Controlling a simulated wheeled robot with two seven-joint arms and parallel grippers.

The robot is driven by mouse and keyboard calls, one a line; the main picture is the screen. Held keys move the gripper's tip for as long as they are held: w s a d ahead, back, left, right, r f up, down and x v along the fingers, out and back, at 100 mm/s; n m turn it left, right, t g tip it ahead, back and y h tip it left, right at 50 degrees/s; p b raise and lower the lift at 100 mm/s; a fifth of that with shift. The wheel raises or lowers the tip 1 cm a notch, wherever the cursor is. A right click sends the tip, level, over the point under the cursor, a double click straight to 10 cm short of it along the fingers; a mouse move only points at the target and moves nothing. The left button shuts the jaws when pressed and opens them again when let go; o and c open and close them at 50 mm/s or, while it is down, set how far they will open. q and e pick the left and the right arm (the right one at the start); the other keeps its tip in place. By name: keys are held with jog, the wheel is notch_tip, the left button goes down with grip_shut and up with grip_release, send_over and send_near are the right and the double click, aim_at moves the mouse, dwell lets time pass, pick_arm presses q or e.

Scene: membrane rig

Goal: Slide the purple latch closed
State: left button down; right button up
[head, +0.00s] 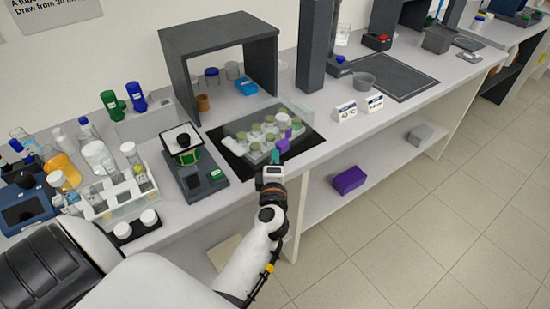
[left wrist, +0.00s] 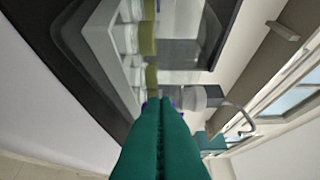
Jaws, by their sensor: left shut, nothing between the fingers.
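The membrane rig (head: 262,138), a pale block with several round green-topped wells, sits on a black mat. A purple part, which I take to be the latch (head: 284,145), is at the rig's near right side. My left gripper (head: 275,158), with teal fingers, is just in front of it, at the rig's near edge. Its fingers also show in the left wrist view (left wrist: 160,135), pressed together with nothing between them. Only slivers of purple show beyond the fingertips there, so I cannot tell whether they touch the latch or how far it is slid. My right gripper is not in view.
A dark instrument with a green-banded top (head: 185,150) and a bottle rack (head: 117,195) stand to the left. Label cards (head: 346,111) stand right. A purple box (head: 349,180) lies on the lower shelf.

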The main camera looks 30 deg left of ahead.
aim_at(285, 149)
pick_arm(q)
jog(key=w, duration=0.2)
jog(key=shift+w+d+r+p, duration=0.1)
jog(key=shift+w+d+p, duration=0.25)
jog(key=shift+w+p, duration=0.05)
jog(key=shift+w+d, duration=0.1)
jog(key=shift+w, duration=0.3)
jog(key=shift+s, duration=0.1)
